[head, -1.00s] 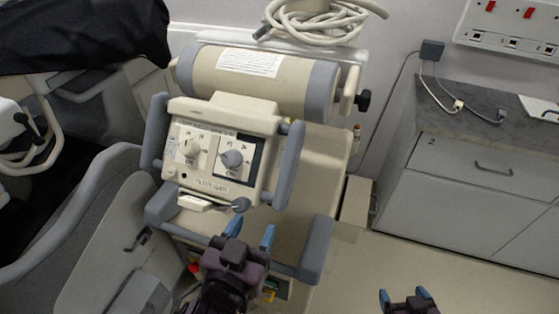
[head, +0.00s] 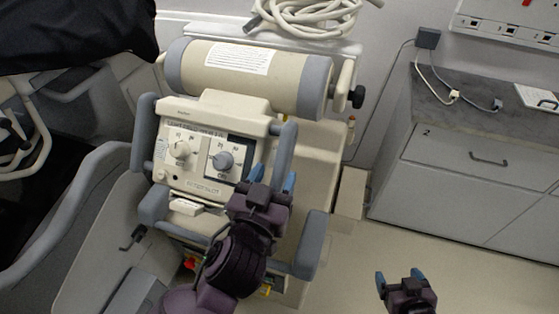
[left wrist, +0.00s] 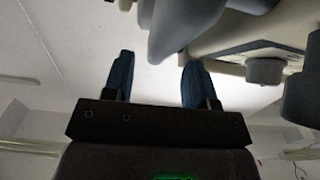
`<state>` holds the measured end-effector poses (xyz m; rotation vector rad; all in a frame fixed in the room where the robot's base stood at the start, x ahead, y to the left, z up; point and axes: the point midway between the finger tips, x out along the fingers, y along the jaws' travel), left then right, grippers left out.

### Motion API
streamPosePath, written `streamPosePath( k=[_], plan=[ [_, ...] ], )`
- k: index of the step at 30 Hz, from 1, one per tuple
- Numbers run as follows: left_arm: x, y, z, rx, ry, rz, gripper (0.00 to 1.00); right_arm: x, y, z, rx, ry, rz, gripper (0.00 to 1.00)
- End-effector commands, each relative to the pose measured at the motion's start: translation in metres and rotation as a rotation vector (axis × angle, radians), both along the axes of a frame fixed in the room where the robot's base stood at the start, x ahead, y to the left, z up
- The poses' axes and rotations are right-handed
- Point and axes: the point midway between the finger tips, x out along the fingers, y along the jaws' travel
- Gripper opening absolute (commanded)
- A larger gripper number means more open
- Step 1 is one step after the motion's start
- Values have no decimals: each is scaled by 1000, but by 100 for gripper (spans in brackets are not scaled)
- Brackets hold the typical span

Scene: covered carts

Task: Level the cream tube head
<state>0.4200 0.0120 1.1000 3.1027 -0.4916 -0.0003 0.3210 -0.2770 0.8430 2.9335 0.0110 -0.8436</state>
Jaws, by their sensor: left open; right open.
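The cream tube head (head: 245,75) is a cream cylinder with grey end bands and a white label, lying across the top of the cart and sloping down to the right. A black knob (head: 357,97) is at its right end. Below it is a control panel (head: 208,152) with two dials and grey handles. My left gripper (head: 273,181) is open in front of the panel's lower right, near the right grey handle (head: 284,160). In the left wrist view its blue fingers (left wrist: 155,80) are apart, with a grey part (left wrist: 180,25) just beyond them. My right gripper (head: 400,275) is open and empty over the floor.
A coiled cream cable (head: 305,18) lies above the tube head. A grey cabinet (head: 470,165) stands at the right. A black cover (head: 75,30) drapes over another cart at the left.

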Motion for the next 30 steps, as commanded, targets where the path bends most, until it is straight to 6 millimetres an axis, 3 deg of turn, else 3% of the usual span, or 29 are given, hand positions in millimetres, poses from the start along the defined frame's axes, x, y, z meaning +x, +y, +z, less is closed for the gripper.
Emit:
streamPosePath(
  k=[9,20,30],
  plan=[
    [29,-10,0,1,1,0,52,4,2,6,3,-8,0,81],
    [32,-10,0,0,0,0,52,4,1,6,0,-7,3,81],
    [32,-10,0,0,0,0,2,3,0,6,-3,-6,3,81]
  ],
)
